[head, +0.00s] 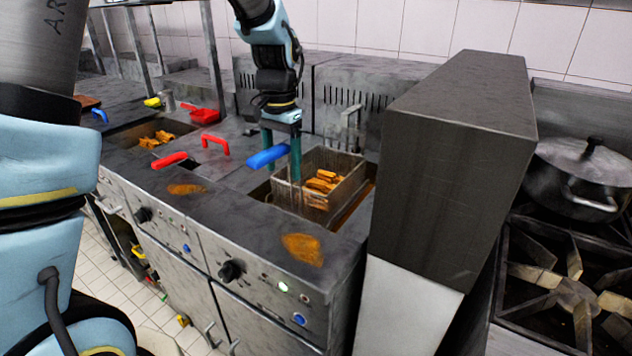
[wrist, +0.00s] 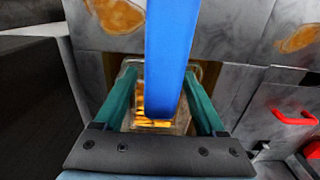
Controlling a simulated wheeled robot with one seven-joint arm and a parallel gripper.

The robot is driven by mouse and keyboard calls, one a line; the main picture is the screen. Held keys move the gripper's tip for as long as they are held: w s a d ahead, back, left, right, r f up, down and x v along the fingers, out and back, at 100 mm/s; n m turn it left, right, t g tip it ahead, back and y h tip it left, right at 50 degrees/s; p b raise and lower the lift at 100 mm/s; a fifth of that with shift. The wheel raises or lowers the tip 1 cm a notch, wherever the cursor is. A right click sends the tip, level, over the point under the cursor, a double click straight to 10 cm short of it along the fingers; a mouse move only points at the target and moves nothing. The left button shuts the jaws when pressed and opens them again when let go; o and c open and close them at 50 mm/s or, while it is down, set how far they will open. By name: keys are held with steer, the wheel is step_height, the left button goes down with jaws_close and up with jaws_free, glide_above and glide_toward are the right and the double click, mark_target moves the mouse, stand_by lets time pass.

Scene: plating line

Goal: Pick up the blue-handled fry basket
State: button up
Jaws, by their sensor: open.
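The blue-handled fry basket (head: 340,165) sits in the right-hand fryer well with fries (head: 322,182) in it. In the wrist view the handle (wrist: 172,55) runs between the two spread fingers, with a gap on each side. The basket's mesh (wrist: 130,75) shows below, partly hidden by the handle and fingers.
A tall steel block (head: 450,150) stands close to the right of the basket. A stove with a lidded pot (head: 582,178) is beyond it. Red handles (head: 170,160) and another fryer well with fries (head: 157,139) are to the left.

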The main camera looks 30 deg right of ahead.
jaws_close()
stand_by(0.6)
stand_by(0.8)
